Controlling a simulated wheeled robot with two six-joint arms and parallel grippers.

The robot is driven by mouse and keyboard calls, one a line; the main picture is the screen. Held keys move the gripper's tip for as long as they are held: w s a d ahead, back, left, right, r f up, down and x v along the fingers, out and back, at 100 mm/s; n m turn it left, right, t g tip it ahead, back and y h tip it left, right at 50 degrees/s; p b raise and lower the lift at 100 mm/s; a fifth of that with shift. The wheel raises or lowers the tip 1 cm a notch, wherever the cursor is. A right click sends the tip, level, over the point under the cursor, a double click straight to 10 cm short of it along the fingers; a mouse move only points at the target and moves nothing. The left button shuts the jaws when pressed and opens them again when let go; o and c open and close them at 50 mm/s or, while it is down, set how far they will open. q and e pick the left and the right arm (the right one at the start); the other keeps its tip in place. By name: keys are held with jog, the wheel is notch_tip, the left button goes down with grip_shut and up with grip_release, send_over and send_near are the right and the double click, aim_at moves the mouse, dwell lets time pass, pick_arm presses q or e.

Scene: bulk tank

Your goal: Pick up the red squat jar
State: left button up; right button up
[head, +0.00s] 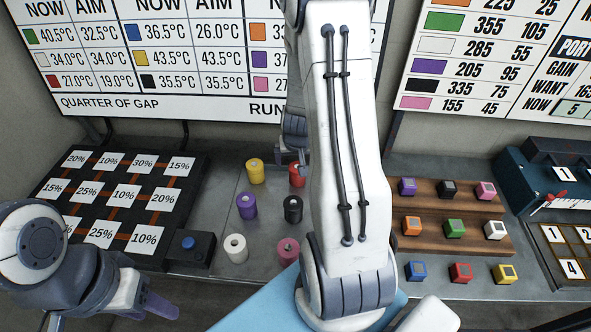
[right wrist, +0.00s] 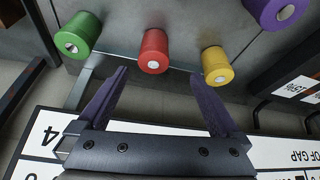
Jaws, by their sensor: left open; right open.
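The red squat jar (head: 297,176) stands on the grey metal counter in the head view, beside my right arm, which partly hides that area. In the right wrist view the red jar (right wrist: 153,52) stands upright beyond the fingertips, in line with the gap between them. My right gripper (right wrist: 158,76) is open and empty, with its two purple fingers apart and not touching the jar. My left gripper (head: 160,307) is at the lower left of the head view, open and away from the jars.
A yellow jar (right wrist: 217,66) and a green jar (right wrist: 79,36) flank the red one. Purple (head: 246,206), black (head: 293,209), white (head: 235,248) and pink (head: 287,251) jars stand nearer. Coloured cubes sit on a brown stepped rack (head: 425,191) at right. A percentage board (head: 113,216) lies left.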

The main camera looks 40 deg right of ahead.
aim_at(297, 174)
jog(key=b+x, duration=0.1)
jog(key=x, duration=0.1)
jog(key=d+b+x, duration=0.1)
jog(key=x, duration=0.2)
jog(key=shift+s+f, duration=0.1)
jog(key=shift+f, duration=0.1)
jog(key=shift+p+x, duration=0.35)
jog(key=shift+x, duration=2.3)
jog(key=shift+d+r, duration=0.1)
jog(key=shift+d, duration=0.05)
jog(key=c, duration=1.6)
